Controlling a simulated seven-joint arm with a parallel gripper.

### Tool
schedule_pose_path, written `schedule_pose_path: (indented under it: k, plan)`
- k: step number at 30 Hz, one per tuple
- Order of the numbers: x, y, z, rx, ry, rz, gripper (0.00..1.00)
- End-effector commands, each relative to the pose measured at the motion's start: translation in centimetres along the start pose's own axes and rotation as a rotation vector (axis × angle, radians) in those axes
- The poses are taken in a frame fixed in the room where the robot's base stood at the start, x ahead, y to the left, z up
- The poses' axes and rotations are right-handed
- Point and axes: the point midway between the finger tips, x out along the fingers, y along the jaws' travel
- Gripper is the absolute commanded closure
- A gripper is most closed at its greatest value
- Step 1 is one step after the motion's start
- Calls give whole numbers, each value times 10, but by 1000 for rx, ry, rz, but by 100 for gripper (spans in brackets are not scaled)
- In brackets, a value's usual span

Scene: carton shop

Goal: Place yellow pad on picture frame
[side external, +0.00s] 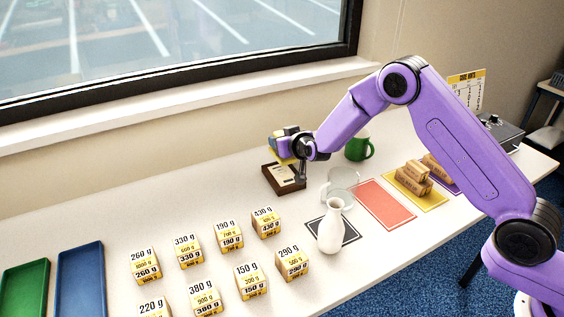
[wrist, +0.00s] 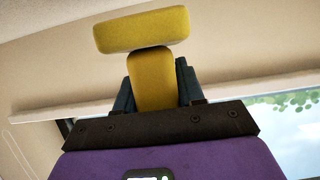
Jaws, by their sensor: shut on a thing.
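The yellow pad (wrist: 142,31) is a wide yellow block on a narrower yellow stem. My gripper (wrist: 154,78) is shut on the stem, with one dark finger on each side. In the side external view my gripper (side external: 288,149) is by the far edge of the table, close above the picture frame (side external: 270,184). A bit of yellow from the pad (side external: 283,160) shows there, partly hidden by my gripper. The picture frame is dark brown with a pale inner panel and rests on the white table. I cannot tell whether the pad touches it.
A green mug (side external: 358,147), a clear glass vessel (side external: 342,184) and a white vase (side external: 331,228) stand to the right of the frame. Several weight-marked cartons (side external: 266,223) stand in front. A red mat (side external: 384,204) is clear. The window wall is close behind.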

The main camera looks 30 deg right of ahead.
Motion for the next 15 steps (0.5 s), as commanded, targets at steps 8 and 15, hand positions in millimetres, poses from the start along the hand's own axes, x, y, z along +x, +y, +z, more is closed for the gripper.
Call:
schedule_pose_path:
  k: [8,15]
  plan:
    - [11,0,26,-1,-1,0,92]
    - [22,0,52,1,0,1,92]
